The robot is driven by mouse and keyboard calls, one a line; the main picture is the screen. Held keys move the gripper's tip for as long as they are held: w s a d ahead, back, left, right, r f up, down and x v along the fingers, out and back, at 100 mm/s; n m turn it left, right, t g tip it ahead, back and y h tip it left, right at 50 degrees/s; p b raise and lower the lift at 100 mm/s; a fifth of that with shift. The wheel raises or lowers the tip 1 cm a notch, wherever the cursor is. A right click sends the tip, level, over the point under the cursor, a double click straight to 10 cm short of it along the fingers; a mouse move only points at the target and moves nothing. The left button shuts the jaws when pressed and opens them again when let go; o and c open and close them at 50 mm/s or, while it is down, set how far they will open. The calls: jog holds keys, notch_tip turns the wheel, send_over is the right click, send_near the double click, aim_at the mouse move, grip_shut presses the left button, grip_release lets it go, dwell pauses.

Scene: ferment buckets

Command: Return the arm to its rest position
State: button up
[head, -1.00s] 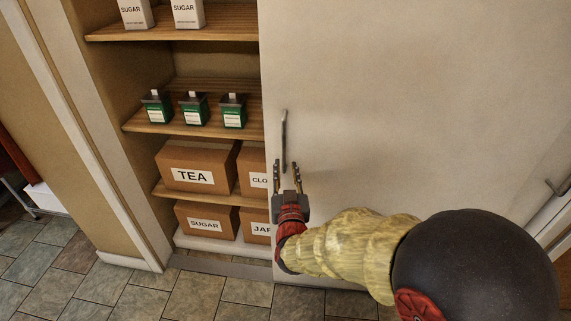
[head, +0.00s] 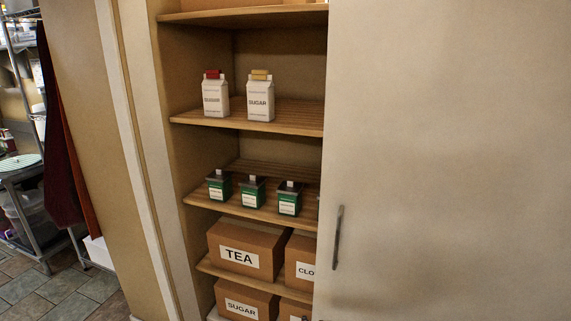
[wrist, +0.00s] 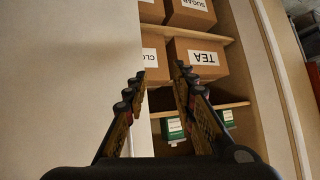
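My gripper (wrist: 160,82) shows only in the wrist view, with its two fingers spread apart and nothing between them. It points toward the open cupboard, with the edge of the white sliding door (wrist: 70,70) behind its left finger. My arm and gripper are out of the head view. In the head view the door (head: 450,130) covers the right part of the cupboard, and its vertical handle (head: 337,237) is clear of my gripper.
The cupboard shelves hold two sugar cartons (head: 260,98), several green containers (head: 252,191) and brown boxes, one marked TEA (head: 240,255). A metal rack (head: 25,190) and a hanging dark red cloth (head: 58,140) stand at the left. Tiled floor (head: 75,295) shows at lower left.

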jog(key=s+d+r+g, duration=0.2)
jog(key=s+d+r, duration=0.15)
jog(key=s, duration=0.45)
jog(key=s+d+r+g+p, duration=0.1)
jog(key=s+d+r+g, duration=0.1)
jog(key=s+r, duration=0.45)
jog(key=s+d+r+g, duration=0.2)
jog(key=s+r+g, duration=0.1)
jog(key=s, duration=0.6)
jog(key=s+d+r+t+h+p, duration=0.1)
jog(key=d+r+t, duration=0.1)
jog(key=r, duration=0.4)
jog(key=shift+d+r, duration=0.25)
jog(key=shift+d, duration=0.4)
